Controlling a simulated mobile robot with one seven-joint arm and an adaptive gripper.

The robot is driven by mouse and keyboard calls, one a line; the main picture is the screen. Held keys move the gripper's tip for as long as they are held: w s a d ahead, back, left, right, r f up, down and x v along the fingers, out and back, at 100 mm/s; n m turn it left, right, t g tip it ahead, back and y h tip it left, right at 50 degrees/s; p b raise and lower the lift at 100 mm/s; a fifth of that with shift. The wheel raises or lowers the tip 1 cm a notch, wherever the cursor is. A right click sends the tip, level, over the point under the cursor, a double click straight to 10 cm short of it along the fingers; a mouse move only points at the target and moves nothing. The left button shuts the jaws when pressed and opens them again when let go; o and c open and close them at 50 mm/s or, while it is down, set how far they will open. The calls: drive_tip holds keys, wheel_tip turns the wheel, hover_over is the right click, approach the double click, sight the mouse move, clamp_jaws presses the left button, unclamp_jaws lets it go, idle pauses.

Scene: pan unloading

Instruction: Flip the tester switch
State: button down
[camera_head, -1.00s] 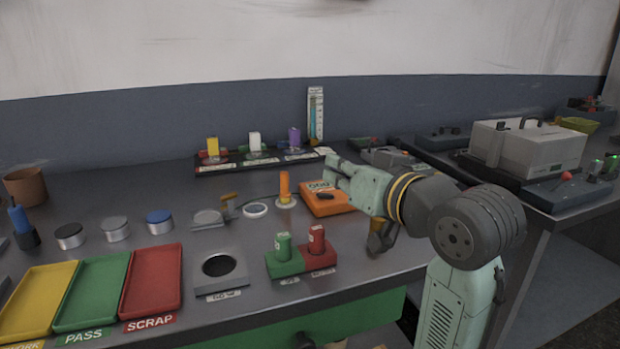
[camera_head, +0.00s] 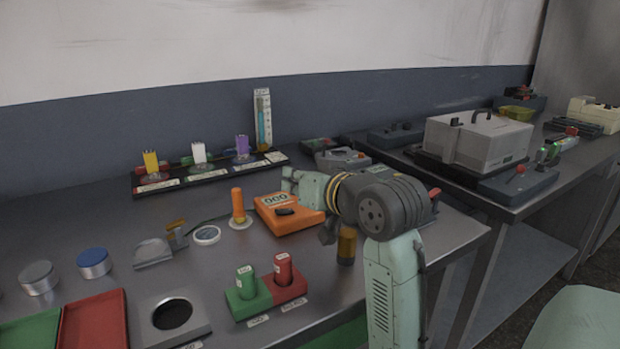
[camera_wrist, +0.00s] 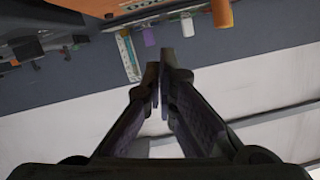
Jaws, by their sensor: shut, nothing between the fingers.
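My gripper (camera_head: 288,179) is shut and empty, pointing left just above and behind the orange meter in the head view. In the wrist view its fingertips (camera_wrist: 160,72) are together. The orange meter (camera_head: 275,222) has a numeric display and a black knob (camera_head: 286,211). On the right bench a large grey box machine (camera_head: 476,140) has a handle on top. In front of it is a low dark panel (camera_head: 517,186) with a red-knobbed lever (camera_head: 520,169). No readable label shows which of these is the tester switch. My gripper is well left of the right bench.
Green and red blocks (camera_head: 265,295) with plugs stand at the near bench edge. An orange post (camera_head: 238,203) stands left of the meter. A rack (camera_head: 207,174) with coloured connectors is at the back. A gap separates the two benches.

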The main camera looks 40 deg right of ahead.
sight(283, 221)
drive_tip(key=shift+a+f, duration=0.25)
drive_tip(key=shift+f, duration=0.65)
drive_tip(key=shift+a+f, duration=0.2)
drive_tip(key=shift+f, duration=0.7)
drive_tip(key=shift+f, duration=0.1)
drive_tip(key=shift+a+f+n+h+b, duration=0.25)
drive_tip(key=shift+n+h+b, duration=0.05)
drive_tip(key=shift+n+b, duration=0.2)
drive_tip(key=shift+w+a+f+n+b, duration=0.1)
drive_tip(key=shift+a+n+b, duration=0.05)
drive_tip(key=shift+n+b, duration=0.15)
drive_tip(key=shift+a+f+n+h+b, duration=0.1)
drive_tip(key=shift+a+n+h+b, duration=0.2)
drive_tip(key=shift+n+b, duration=0.35)
drive_tip(key=shift+a+f+n+h+b, duration=0.15)
drive_tip(key=shift+n+h+b, duration=0.2)
drive_tip(key=shift+n, duration=0.4)
drive_tip(key=shift+w+r, duration=0.1)
drive_tip(key=shift+r, duration=0.05)
